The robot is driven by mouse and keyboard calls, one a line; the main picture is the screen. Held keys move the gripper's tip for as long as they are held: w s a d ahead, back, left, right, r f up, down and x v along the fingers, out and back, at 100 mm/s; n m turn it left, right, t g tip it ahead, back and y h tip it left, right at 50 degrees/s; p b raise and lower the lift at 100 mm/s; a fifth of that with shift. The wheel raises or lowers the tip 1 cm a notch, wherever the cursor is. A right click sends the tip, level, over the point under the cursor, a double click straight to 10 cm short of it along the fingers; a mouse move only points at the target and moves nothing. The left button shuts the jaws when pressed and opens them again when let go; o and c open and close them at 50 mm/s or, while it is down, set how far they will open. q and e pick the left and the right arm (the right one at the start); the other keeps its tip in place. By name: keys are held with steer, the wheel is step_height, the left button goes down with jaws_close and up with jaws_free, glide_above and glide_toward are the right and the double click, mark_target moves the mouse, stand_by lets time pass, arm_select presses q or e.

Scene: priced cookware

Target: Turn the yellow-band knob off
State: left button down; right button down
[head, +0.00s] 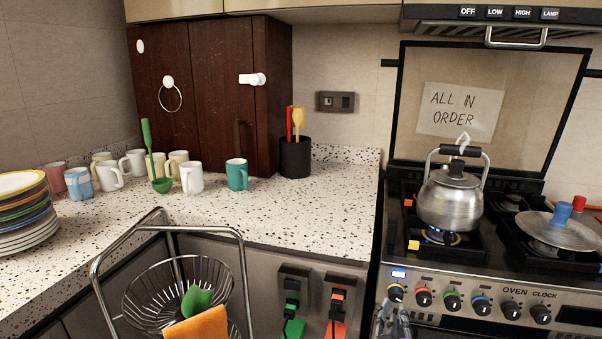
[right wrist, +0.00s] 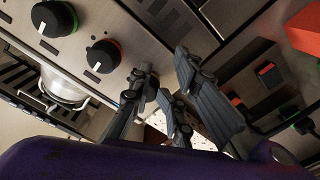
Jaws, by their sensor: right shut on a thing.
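The yellow-band knob (head: 395,291) is the leftmost knob on the stove's front panel, partly covered by my gripper. My right gripper (head: 394,308) comes up from below and is shut on this knob. In the right wrist view my right gripper's fingers (right wrist: 160,100) close at the end of the knob row, and the knob between them is mostly hidden. The direction of its mark cannot be told. A steel kettle (head: 450,204) stands on the front left burner, with a blue glow under it. My left gripper is not in view.
A lid (head: 560,235) lies on the right burner. Sockets with green and red plugs (head: 337,305) are on the cabinet front to the left.

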steer(key=shift+s+d+r+h, duration=0.15)
steer(key=shift+d+r+h, duration=0.05)
steer(key=shift+d+r, duration=0.5)
steer(key=shift+s+d+r+h, duration=0.15)
steer(key=shift+d+r+h, duration=0.05)
steer(key=shift+d+r, duration=0.45)
steer(key=shift+f, duration=0.15)
steer(key=shift+d+f, duration=0.15)
steer(key=shift+f, duration=0.05)
steer(key=f+v, duration=0.1)
steer(key=v, duration=0.5)
steer(key=shift+b, duration=0.3)
